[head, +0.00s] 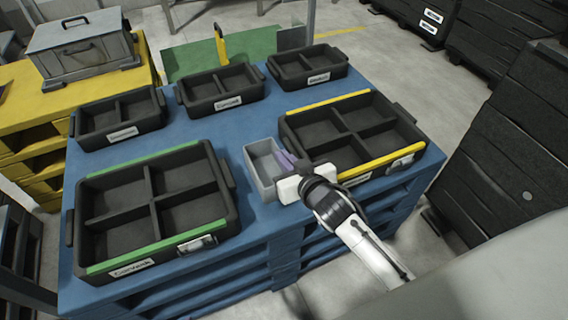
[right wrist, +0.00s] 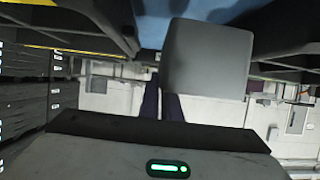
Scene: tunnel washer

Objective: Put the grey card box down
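The grey card box (head: 249,172) is a small open-topped light grey box, upright at the middle of the blue pallet table, between the green-edged tray and the yellow-edged tray. My right gripper (head: 288,160) is at the box's right side with its purple fingers close together, apparently pinching the right wall. The right wrist view shows the box (right wrist: 207,60) large, partly hiding one finger of the gripper (right wrist: 161,98). Whether its base touches the blue top cannot be told. My left gripper is not in view.
The green-edged tray (head: 152,260) stands left and the yellow-edged tray (head: 325,101) right, both divided and empty. Smaller black trays (head: 122,133), (head: 221,104) and (head: 306,80) line the back. Blue table top (head: 215,135) shows between them. A grey lidded case (head: 84,62) stands back left.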

